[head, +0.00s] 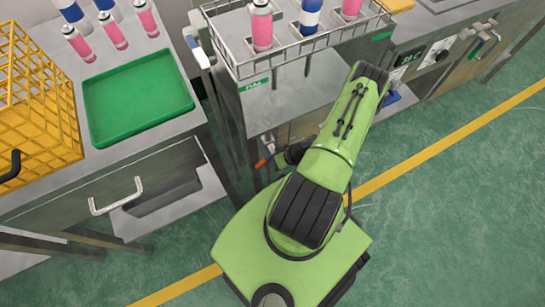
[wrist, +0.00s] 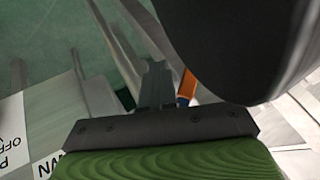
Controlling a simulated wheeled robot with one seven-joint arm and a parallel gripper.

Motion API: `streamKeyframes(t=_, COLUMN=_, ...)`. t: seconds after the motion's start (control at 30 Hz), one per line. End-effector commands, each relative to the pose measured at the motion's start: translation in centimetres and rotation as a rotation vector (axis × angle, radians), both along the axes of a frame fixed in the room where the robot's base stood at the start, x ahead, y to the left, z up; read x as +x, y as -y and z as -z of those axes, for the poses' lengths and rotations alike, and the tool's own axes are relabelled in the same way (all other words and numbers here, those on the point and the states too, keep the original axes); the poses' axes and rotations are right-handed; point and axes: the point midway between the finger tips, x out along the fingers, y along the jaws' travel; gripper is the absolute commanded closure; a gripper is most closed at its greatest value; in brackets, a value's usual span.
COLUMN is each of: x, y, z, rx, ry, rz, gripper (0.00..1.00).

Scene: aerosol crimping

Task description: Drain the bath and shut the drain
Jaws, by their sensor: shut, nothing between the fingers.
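The bath appears to be the grey metal tank (head: 300,97) in the middle of the head view, with a wire basket (head: 238,66) above it. A small orange-ended handle (head: 261,163) shows low at the bath's front, and in the wrist view the orange part (wrist: 187,84) is just right of the fingers. I take it for the drain handle; whether the drain is open cannot be seen. My gripper (wrist: 155,85) is shut and empty close beside this handle. In the head view my gripper (head: 283,158) is partly hidden by my green arm. Contact with the handle cannot be told.
Pink-and-white and blue-and-white cans (head: 262,25) stand in the basket. A green tray (head: 138,98) and yellow crate (head: 45,120) stand on the left bench, which has a front handle (head: 117,200). A panel with a display (head: 410,57) is at right. Green floor is clear at lower right.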

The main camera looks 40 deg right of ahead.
Motion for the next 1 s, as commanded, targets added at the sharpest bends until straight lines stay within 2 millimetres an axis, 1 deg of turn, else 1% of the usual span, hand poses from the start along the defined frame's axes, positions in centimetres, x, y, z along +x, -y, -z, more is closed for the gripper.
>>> streamKeyframes(t=0.17, x=0.1, y=-0.4, z=-0.1, rx=0.006, ry=0.0, rz=-0.002, gripper=1.0)
streamKeyframes(t=0.6, x=0.3, y=-1.0, z=-0.5, rx=0.199, ry=0.058, rz=-0.002, gripper=1.0)
streamKeyframes(t=1.0, x=0.4, y=-1.2, z=-0.8, rx=0.254, ry=0.075, rz=-0.001, gripper=1.0)
